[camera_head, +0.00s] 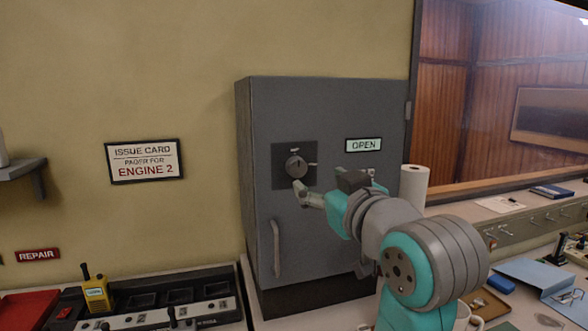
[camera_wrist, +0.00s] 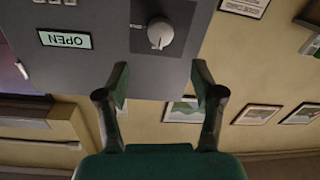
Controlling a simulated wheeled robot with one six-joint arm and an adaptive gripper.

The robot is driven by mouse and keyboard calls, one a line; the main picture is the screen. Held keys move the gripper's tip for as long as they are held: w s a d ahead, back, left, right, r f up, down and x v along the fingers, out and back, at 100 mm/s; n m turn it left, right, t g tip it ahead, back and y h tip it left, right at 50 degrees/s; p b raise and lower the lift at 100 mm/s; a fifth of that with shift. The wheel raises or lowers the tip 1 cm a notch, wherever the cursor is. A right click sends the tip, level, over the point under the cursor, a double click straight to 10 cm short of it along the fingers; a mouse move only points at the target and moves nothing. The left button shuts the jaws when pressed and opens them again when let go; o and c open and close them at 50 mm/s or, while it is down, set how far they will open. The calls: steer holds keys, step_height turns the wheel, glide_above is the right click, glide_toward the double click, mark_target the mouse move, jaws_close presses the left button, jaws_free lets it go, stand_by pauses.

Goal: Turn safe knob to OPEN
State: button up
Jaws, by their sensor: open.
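The grey safe (camera_head: 340,220) stands against the wall, its door shut. Its round grey knob (camera_head: 296,166) sits on a dark square plate at the door's upper left; small marks lie above and to the right, too small to read. A lit OPEN sign (camera_head: 363,145) is right of the plate. My gripper (camera_head: 302,190) is just below and in front of the knob. In the wrist view, which is upside down, the knob (camera_wrist: 160,32) lies ahead of my gripper (camera_wrist: 160,80), in line with the gap between the spread, empty fingers. They look apart from it.
The safe's vertical handle (camera_head: 276,248) is below the knob at the left. A paper roll (camera_head: 413,186) stands right of the safe. A yellow radio (camera_head: 95,293) and a charger rack are at lower left. A window is at right.

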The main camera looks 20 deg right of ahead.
mark_target(299, 167)
steer(key=w, duration=1)
steer(key=shift+w+a, duration=0.2)
steer(key=shift+a, duration=0.1)
steer(key=shift+c, duration=0.2)
steer(key=c, duration=1.1)
